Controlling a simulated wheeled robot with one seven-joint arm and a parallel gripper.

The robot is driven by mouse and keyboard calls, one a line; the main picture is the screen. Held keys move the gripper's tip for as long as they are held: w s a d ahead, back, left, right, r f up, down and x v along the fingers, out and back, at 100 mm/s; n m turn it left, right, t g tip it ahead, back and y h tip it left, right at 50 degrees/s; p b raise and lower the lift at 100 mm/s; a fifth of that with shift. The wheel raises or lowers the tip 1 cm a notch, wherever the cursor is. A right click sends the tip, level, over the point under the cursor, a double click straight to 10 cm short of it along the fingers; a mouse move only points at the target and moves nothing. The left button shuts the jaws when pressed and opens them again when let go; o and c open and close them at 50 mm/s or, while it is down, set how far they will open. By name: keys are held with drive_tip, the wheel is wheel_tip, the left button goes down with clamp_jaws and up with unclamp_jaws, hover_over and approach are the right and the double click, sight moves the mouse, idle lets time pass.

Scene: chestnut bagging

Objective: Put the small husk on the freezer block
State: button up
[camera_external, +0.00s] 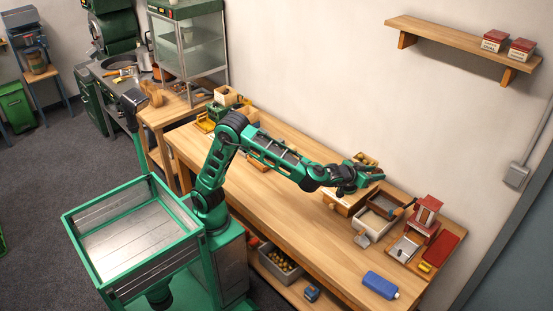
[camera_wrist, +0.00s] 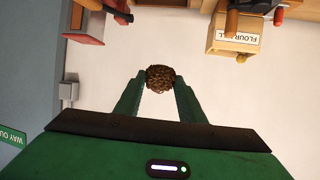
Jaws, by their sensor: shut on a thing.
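The small husk (camera_wrist: 160,77) is a brown, rough, round thing held between the tips of my two green fingers in the wrist view. My gripper (camera_wrist: 160,90) is shut on it. In the outside view my gripper (camera_external: 378,178) is raised above the right part of the bench, with its fingers pointing right. I cannot make out the husk there. A blue block with a pale end, which looks like the freezer block (camera_external: 380,284), lies at the bench's front right, below and apart from my gripper. Nothing shows on top of it.
The wooden bench (camera_external: 285,205) has clear surface in its middle. An open tray (camera_external: 372,222), a red device (camera_external: 427,212) and a red pad (camera_external: 441,249) stand at its right end. A wall shelf (camera_external: 455,48) is above. A labelled flour box (camera_wrist: 235,40) shows upside down in the wrist view.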

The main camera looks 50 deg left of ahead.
drive_tip(key=s+d+m+g+h, duration=0.2)
drive_tip(key=s+d+m+h, duration=0.15)
drive_tip(key=s+d, duration=1.3)
hover_over(378, 285)
wheel_tip(378, 285, down, 19)
drive_tip(key=shift+r, duration=0.15)
drive_tip(key=shift+f, duration=2)
drive_tip(key=shift+f, duration=0.1)
drive_tip(key=o, duration=1)
drive_tip(key=shift+o, duration=0.2)
